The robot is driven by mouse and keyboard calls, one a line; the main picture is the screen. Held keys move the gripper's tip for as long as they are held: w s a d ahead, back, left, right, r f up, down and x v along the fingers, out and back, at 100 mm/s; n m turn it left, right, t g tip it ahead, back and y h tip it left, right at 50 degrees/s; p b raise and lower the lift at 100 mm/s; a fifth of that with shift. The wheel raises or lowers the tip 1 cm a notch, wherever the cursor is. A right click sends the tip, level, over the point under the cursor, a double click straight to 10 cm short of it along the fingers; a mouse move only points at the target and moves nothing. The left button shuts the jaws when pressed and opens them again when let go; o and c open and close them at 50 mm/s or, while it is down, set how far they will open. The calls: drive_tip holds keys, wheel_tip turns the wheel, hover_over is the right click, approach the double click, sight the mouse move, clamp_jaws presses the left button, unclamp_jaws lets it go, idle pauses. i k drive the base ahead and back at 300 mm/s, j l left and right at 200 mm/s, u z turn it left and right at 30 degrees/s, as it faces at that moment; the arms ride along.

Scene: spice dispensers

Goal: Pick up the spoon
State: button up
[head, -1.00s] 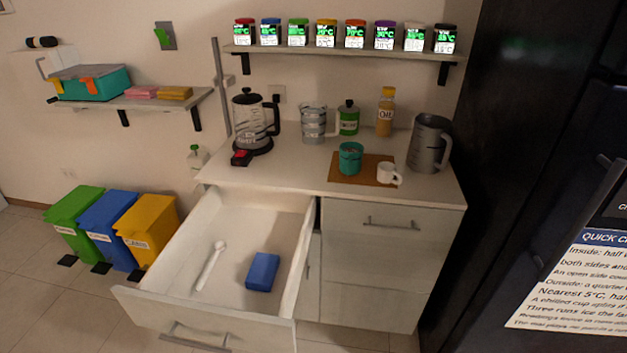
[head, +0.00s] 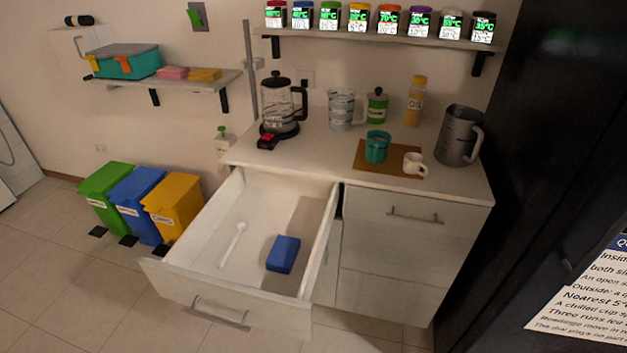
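A white spoon (head: 234,243) lies in the open drawer (head: 228,312), left of the middle of the drawer floor. Its rounded end points toward the back of the drawer and its handle toward the front. A blue block (head: 283,254) lies in the same drawer to the right of the spoon, apart from it. My gripper is not in view.
The counter (head: 318,163) above holds a kettle (head: 283,110), a teal cup (head: 377,147), a white mug (head: 413,163) and a grey jug (head: 458,136). Bins (head: 173,207) stand left of the drawer. A dark fridge (head: 560,130) stands at the right. Floor at the lower left is clear.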

sight(243, 226)
drive_tip(key=i+j+u, duration=0.3)
drive_tip(key=j, duration=0.25)
drive_tip(key=i+j+u, duration=0.25)
drive_tip(key=i+j, duration=0.15)
drive_tip(key=i, duration=0.15)
